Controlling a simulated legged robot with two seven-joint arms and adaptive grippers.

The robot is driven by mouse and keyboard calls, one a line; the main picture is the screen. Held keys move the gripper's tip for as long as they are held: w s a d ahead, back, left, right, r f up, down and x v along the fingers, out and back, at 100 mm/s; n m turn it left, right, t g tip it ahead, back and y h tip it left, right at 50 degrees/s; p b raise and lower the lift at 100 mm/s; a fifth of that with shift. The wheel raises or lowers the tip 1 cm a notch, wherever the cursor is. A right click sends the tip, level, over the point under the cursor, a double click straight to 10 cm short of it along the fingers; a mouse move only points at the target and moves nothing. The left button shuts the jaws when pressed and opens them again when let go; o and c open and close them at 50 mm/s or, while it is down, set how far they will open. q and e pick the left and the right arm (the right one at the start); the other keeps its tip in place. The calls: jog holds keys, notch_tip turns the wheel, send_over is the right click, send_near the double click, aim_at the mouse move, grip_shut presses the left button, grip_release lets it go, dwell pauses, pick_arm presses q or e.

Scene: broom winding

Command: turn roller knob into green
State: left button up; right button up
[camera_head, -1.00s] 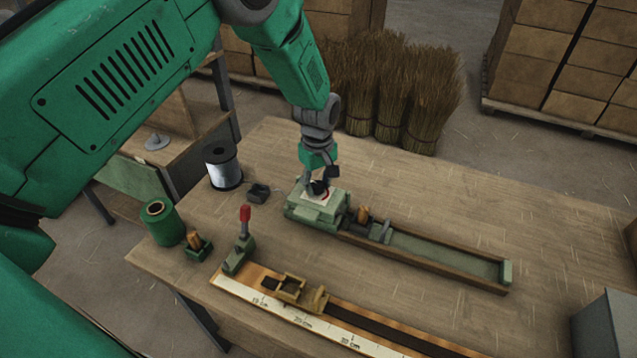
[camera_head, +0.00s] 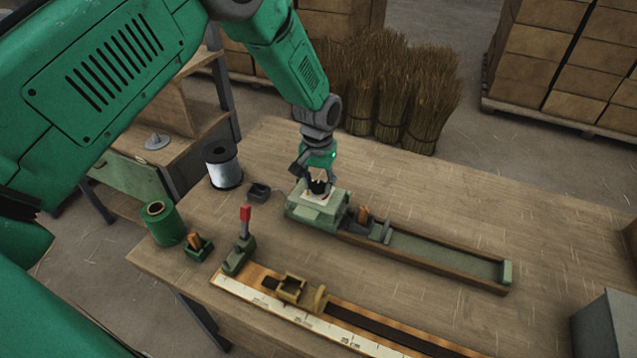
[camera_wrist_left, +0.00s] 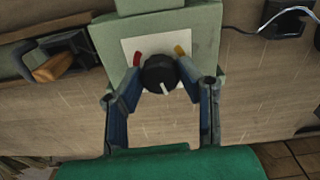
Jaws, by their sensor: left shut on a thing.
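The roller knob (camera_wrist_left: 157,71) is round and black with a white pointer line. It sits on a white dial plate (camera_wrist_left: 130,46) on the pale green machine block (camera_head: 313,214). A red mark (camera_wrist_left: 138,60) shows left of the knob and a yellow mark (camera_wrist_left: 180,51) upper right in the left wrist view. I see no green mark on the plate. The white pointer points down and slightly right there, away from both marks. My left gripper (camera_head: 317,184) comes down from above and is shut on the knob, one finger on each side. My right gripper is not in view.
A long green trough (camera_head: 445,258) extends right from the block. A red-handled lever (camera_head: 245,226) and a ruler board (camera_head: 285,309) lie in front. A wire spool (camera_head: 223,167) and a green spool (camera_head: 163,224) stand left. The table's (camera_head: 440,190) back right is clear.

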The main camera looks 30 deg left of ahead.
aim_at(318, 183)
pick_arm(q)
jog(key=m, duration=0.3)
jog(key=shift+m, duration=2.1)
jog(key=o, duration=1.1)
jog(key=shift+w, duration=0.1)
jog(key=shift+o, duration=0.2)
notch_tip(318, 183, up, 12)
jog(key=shift+f, duration=0.15)
